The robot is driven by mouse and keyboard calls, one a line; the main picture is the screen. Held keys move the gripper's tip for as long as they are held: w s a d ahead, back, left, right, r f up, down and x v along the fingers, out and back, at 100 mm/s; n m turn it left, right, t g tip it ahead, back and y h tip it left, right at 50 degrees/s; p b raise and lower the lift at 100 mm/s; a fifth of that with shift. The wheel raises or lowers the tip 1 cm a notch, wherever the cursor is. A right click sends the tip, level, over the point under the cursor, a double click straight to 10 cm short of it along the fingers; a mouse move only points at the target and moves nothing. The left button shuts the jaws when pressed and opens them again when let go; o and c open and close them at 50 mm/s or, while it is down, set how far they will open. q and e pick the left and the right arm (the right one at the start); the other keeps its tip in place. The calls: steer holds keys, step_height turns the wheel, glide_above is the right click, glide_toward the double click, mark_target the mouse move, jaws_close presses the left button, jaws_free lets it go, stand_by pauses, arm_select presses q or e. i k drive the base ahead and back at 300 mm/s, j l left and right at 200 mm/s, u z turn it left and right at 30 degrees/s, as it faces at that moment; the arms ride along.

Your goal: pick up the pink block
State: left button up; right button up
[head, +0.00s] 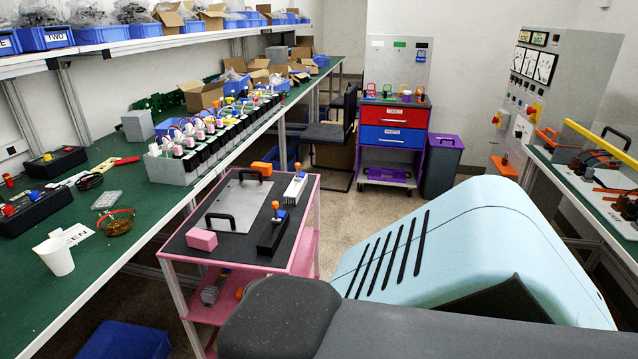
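The pink block (202,239) lies on the dark top of a pink cart (243,262), near its left edge. It sits left of a grey plate (238,203) with dark handles. Nothing touches the block from above. Neither of my grippers shows in the head view. Dark grey and light blue parts fill the bottom and lower right, and they hide part of the cart's near right side.
The cart top also holds an orange block (261,168) and a black device with an orange knob (272,233). A green workbench (110,272) runs along the left, with a white cup (55,256). A red and blue drawer cabinet (394,124) stands behind.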

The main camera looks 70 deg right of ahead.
mark_target(197, 238)
steer(key=z, duration=1.95)
